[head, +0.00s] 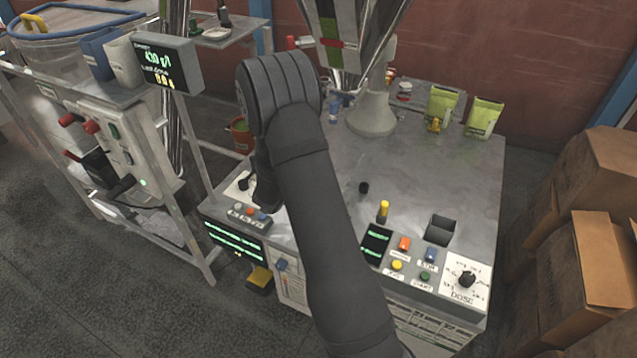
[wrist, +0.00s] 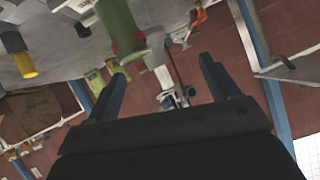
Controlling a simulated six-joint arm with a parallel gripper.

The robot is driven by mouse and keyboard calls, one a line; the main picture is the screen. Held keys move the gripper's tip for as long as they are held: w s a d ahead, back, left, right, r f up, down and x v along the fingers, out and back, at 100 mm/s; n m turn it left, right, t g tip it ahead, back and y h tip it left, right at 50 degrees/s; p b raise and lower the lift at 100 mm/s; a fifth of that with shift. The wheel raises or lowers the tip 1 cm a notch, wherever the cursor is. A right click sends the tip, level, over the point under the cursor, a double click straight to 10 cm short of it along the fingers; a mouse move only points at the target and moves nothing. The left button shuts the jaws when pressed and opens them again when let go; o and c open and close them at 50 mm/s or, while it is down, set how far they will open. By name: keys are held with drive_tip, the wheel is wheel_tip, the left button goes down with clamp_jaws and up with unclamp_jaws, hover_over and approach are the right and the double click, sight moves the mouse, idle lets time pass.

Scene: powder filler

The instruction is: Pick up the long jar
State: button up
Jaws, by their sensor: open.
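I cannot pick out the long jar for certain. In the head view, a small clear and blue container (head: 334,108) stands at the back of the bench, left of the grey cone, and a small red-topped jar (head: 404,92) stands behind the cone. Both are too small to tell more. My gripper (wrist: 163,88) is open in the wrist view, with nothing between its two dark fingers. A green-grey cylinder (wrist: 121,27) shows beyond the left finger; I cannot tell what it is. In the head view my dark arm hides the gripper and part of the bench.
The grey bench (head: 450,170) has clear room in its middle right. A yellow-topped post (head: 384,210) and black knob (head: 364,187) stand near the control buttons. Green packets (head: 484,117) stand at the back right. Cardboard boxes (head: 590,260) stack at right. A display (head: 166,65) is at left.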

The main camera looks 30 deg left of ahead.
drive_tip(key=s+d+f+t+h, duration=0.2)
drive_tip(key=s+d+h, duration=0.1)
drive_tip(key=s, duration=0.1)
drive_tip(key=r+x, duration=0.1)
drive_tip(key=x, duration=1.6)
drive_tip(key=shift+w+a+t, duration=0.25)
drive_tip(key=shift+t, duration=0.05)
drive_tip(key=shift+f, duration=0.1)
drive_tip(key=shift+c, duration=0.4)
drive_tip(key=c, duration=1.1)
